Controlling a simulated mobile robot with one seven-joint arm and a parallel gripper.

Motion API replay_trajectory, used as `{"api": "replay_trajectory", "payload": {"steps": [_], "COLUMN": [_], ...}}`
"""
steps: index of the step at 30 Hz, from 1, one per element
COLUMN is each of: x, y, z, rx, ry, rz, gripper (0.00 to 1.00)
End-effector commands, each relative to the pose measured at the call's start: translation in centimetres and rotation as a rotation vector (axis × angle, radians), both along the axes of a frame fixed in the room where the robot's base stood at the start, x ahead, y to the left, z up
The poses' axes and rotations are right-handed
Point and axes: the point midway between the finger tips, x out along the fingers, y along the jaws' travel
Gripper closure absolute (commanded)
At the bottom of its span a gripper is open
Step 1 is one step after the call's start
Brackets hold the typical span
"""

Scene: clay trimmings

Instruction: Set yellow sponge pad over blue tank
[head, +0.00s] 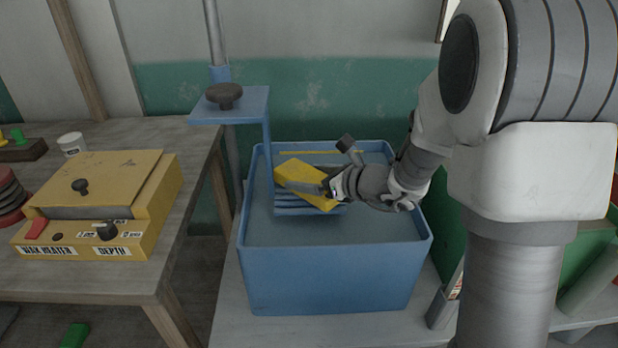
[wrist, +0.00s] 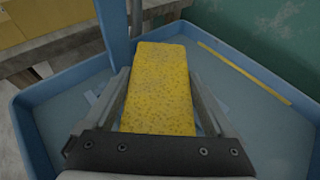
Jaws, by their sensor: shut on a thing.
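The yellow sponge pad (head: 306,183) is a thick block, tilted, over the inside of the blue tank (head: 330,275). My gripper (head: 308,188) comes in from the right and is shut on the pad. In the wrist view the pad (wrist: 162,85) lies lengthwise between the two fingers, with its far end reaching past them. The blue tank is an open box, and its rim (wrist: 290,88) surrounds the pad in the wrist view. A blue slatted tray (head: 291,206) hangs in the tank just below the pad. Whether the pad touches this tray is hard to tell.
A blue post and bracket with a dark knob (head: 224,95) rises at the tank's left back. A yellow wax heater box (head: 100,205) stands on the wooden table (head: 150,262) to the left. A thin yellow strip (head: 318,152) lies along the tank's back.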

Motion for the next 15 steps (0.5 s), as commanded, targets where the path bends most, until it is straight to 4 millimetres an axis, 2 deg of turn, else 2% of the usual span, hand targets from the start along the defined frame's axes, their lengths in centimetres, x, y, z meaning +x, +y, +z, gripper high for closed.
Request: {"api": "replay_trajectory", "payload": {"steps": [4, 5, 6, 15], "x": [0.01, 0.00, 0.00, -0.01], "y": [-0.02, -0.03, -0.03, -0.02], "z": [-0.45, -0.34, -0.27, -0.06], "rx": [0.000, 0.000, 0.000, 0.000], "ry": [0.000, 0.000, 0.000, 0.000], "rz": [0.000, 0.000, 0.000, 0.000], "gripper": [0.69, 0.07, 0.00, 0.00]}}
